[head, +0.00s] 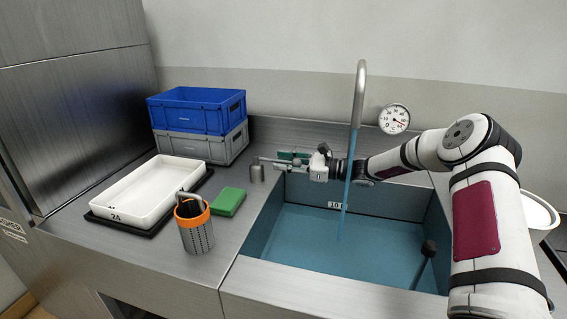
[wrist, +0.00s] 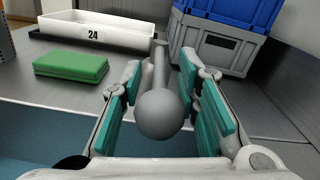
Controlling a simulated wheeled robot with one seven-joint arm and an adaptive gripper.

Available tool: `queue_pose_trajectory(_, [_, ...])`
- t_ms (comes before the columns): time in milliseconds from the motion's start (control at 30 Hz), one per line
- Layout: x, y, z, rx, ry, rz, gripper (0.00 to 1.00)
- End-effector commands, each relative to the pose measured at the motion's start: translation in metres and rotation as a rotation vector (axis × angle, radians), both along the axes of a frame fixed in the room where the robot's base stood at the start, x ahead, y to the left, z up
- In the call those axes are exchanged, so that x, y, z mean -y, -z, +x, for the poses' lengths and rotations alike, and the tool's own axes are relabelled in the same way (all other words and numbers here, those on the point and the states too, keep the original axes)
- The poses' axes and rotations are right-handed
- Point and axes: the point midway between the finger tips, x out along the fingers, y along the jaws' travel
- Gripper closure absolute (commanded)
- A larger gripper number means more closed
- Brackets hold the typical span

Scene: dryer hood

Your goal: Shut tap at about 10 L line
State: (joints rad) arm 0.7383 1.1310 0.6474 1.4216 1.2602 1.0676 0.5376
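The tap's grey lever with a round knob (wrist: 163,114) lies between the teal-padded fingers of my gripper (wrist: 160,72) in the wrist view. The fingers are open, with a gap visible at least on the left side. In the head view my gripper (head: 291,159) is at the lever (head: 268,161), behind the sink's left back corner. The curved spout (head: 359,95) pours a stream (head: 349,170) into the sink. The blue water (head: 340,246) stands at about the "10" plate (head: 334,205) on the back wall.
A white tray marked 24 (head: 150,187), a green block (head: 228,202) and an orange-rimmed perforated metal basket (head: 195,232) stand left of the sink. Blue (head: 197,111) and grey (head: 205,147) crates are stacked behind. A round dial (head: 394,119) is on the wall. A dark-knobbed rod (head: 428,250) stands in the sink.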

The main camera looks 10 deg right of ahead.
Motion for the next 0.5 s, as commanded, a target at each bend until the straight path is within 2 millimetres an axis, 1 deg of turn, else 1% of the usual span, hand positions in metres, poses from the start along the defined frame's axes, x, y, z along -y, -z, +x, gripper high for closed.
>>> queue_pose_trajectory(333, [-0.0029,0.0000,0.0019,0.000,0.001,0.000,0.70])
queue_pose_trajectory(367, [-0.0030,-0.0001,0.0018,0.000,0.001,0.000,0.77])
queue_pose_trajectory(400, [-0.0029,0.0000,0.0018,0.000,0.001,0.000,0.86])
queue_pose_trajectory(467, [-0.0029,0.0000,0.0018,0.000,0.001,0.000,1.00])
queue_pose_trajectory(500, [-0.0029,0.0000,0.0018,0.000,0.000,0.000,1.00])
